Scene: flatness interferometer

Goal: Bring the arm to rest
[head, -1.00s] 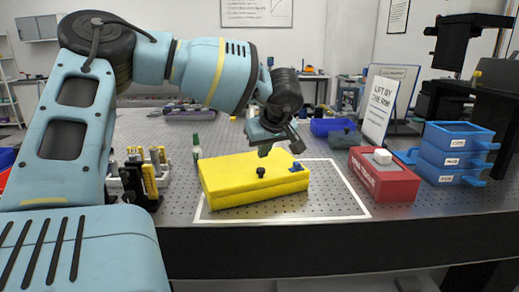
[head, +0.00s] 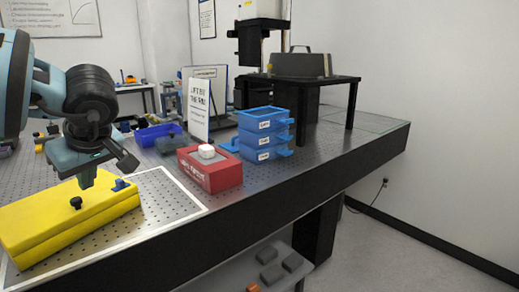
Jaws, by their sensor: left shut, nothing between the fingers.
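My left arm comes in at the left of the head view. Its gripper (head: 86,180) points down, shut and empty, just above the yellow case (head: 60,225). I cannot tell whether the fingertips touch the case's top. The case is closed, with a black knob (head: 76,203) and a small blue part (head: 119,185) on top. It lies inside a white outline on the perforated table (head: 235,205). My right gripper is not in view.
A red box (head: 210,172) with a white block on top stands right of the case, before a white sign (head: 199,108). Blue stacked trays (head: 262,135) and a black stand (head: 318,78) are further right. A blue bin (head: 158,136) is behind. The table's right end is mostly clear.

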